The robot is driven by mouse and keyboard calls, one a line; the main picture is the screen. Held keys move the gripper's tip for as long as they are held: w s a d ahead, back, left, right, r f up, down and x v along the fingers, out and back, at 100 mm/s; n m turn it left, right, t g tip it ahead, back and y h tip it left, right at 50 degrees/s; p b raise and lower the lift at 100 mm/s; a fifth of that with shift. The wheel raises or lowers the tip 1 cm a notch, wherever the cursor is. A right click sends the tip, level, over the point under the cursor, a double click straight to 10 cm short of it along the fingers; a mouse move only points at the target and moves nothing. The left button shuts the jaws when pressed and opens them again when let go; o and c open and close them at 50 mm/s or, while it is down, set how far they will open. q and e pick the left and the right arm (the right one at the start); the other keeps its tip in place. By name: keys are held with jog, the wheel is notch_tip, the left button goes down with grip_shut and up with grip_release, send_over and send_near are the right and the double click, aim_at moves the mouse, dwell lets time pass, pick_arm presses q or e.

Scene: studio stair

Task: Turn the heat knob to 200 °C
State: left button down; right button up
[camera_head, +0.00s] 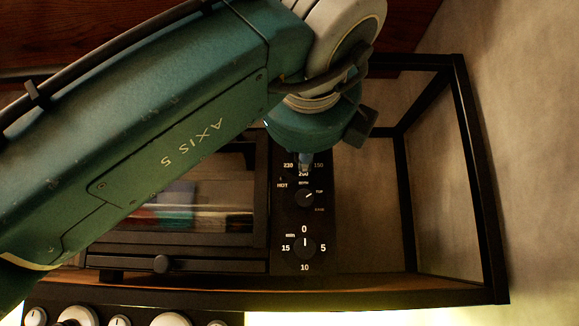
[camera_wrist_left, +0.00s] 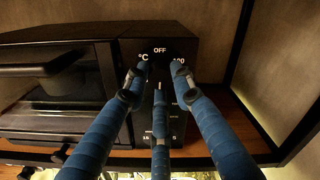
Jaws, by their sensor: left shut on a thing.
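The small black oven (camera_head: 180,265) stands in a dark frame, with its control panel (camera_head: 325,215) on the right side. In the head view the heat knob is hidden behind my left gripper (camera_head: 304,160); the numbers 230, 200 and 150 show around its lower side. In the left wrist view the blue fingers of my left gripper (camera_wrist_left: 160,78) are closed around the dark heat knob (camera_wrist_left: 161,66), below OFF and between °C and 100. The knob's setting cannot be read clearly. My right gripper is not in view.
Below the heat knob are a function knob (camera_head: 305,198) and a timer knob (camera_head: 304,246) pointing up at 0. Frame posts (camera_head: 480,190) stand to the right. Several pale knobs (camera_head: 171,320) lie below the shelf.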

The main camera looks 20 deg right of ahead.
pick_arm(q)
jog(key=shift+r+n, duration=0.2)
jog(key=shift+n, duration=0.1)
jog(key=c, duration=1.5)
grip_release()
jog(key=shift+o, duration=0.2)
jog(key=shift+a, duration=0.1)
jog(key=shift+f, duration=0.1)
jog(key=v, duration=1.2)
jog(key=shift+r, duration=0.2)
